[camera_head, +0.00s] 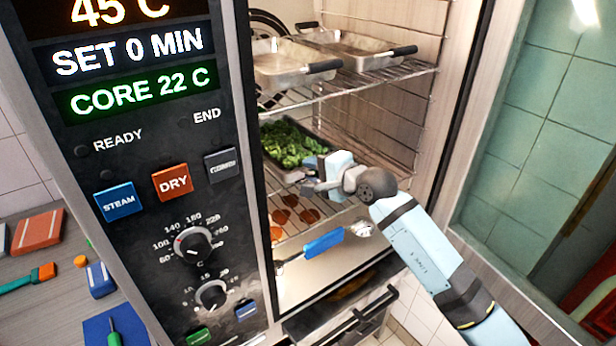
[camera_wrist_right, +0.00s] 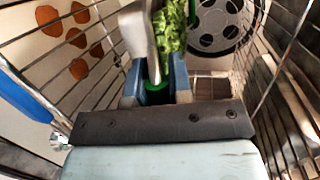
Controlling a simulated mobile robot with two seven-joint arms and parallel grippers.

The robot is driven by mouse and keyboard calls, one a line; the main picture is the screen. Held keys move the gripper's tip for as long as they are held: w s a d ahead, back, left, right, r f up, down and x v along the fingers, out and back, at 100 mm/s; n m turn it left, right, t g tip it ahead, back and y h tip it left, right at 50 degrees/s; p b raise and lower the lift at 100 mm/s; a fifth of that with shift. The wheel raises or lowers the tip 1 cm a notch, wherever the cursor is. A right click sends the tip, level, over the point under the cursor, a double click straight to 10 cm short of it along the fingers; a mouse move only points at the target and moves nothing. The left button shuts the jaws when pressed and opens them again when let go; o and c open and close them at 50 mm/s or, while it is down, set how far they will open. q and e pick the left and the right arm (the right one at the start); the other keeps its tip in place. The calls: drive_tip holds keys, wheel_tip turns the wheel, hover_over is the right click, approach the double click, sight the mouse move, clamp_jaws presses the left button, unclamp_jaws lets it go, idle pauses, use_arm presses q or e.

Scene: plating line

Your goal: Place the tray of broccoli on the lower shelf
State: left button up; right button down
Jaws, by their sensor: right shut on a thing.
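The tray of broccoli (camera_head: 322,153) is dark and heaped with green broccoli (camera_head: 288,141). It is inside the open oven, below the upper shelf (camera_head: 398,73). My right gripper (camera_head: 318,178) reaches in from the right and is shut on the tray's near side. In the right wrist view, my fingers (camera_wrist_right: 156,88) close around a green part, with broccoli (camera_wrist_right: 173,28) just beyond. The lower shelf (camera_head: 284,232) is a wire rack below the tray; I cannot tell whether the tray touches it. My left gripper is not in view.
Metal pans (camera_head: 291,70) with black handles fill the upper shelf. Brown round patches (camera_head: 283,216) show at the lower rack. A blue-handled tool (camera_head: 323,242) is at the oven's front. The control panel (camera_head: 150,230) stands left; a fan (camera_wrist_right: 220,24) is at the back.

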drive_tip(key=shift+f+p, duration=0.75)
drive_tip(key=shift+f, duration=3.75)
drive_tip(key=c, duration=1)
unclamp_jaws()
drive_tip(key=shift+s+f, duration=0.1)
drive_tip(key=shift+c, duration=0.2)
drive_tip(key=shift+d, duration=0.15)
